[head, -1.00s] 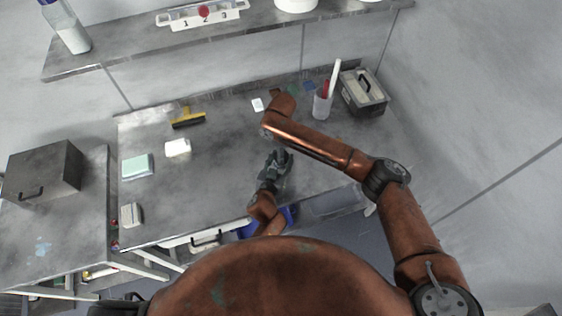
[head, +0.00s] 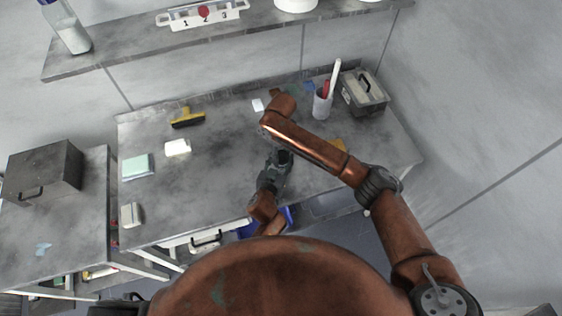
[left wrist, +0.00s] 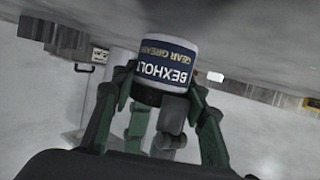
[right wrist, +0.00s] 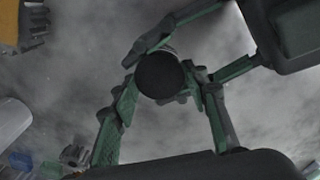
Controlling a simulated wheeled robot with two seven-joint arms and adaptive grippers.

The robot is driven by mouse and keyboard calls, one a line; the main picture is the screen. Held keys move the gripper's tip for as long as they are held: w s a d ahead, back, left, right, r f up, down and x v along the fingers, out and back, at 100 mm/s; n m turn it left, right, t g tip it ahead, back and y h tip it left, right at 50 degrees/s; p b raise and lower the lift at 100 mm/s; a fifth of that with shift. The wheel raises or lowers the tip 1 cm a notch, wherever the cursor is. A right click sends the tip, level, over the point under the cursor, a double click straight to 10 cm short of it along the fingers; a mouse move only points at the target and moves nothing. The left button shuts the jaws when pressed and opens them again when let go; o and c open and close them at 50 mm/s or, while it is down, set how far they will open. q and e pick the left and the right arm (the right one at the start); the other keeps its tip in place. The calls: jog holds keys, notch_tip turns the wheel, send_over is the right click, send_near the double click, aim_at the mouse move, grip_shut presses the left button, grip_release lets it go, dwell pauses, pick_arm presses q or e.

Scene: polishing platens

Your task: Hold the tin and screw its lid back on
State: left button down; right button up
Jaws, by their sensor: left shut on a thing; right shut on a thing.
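The tin (left wrist: 165,65), with a white and dark blue "BEXHOLT GEAR GREASE" label, appears upside down in the left wrist view. My left gripper (left wrist: 155,88) is shut around its sides; in the head view this gripper (head: 280,158) is over the bench front. The round black lid (right wrist: 160,76) is seen from above in the right wrist view. My right gripper (right wrist: 162,82) is shut on it, with the left gripper's fingers close by. The right gripper is hidden behind my right arm in the head view. I cannot tell how far the lid is seated.
The bench (head: 225,165) holds a cup with tools (head: 323,103), a grey box (head: 362,92), a yellow-handled squeegee (head: 187,118), a white block (head: 177,147) and a teal sponge (head: 137,167). The bench's left-middle is fairly clear.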

aim_at(281, 156)
jog(key=o, duration=1.3)
jog(key=shift+c, duration=0.2)
jog(key=shift+r, duration=2.25)
jog(key=shift+c, duration=0.2)
jog(key=r+n, duration=0.2)
jog(key=n, duration=0.1)
jog(key=shift+w, duration=0.15)
jog(key=n, duration=0.2)
jog(key=r+n, duration=0.1)
jog(key=shift+r+n, duration=0.25)
jog(key=shift+n, duration=0.15)
jog(key=shift+f, duration=0.1)
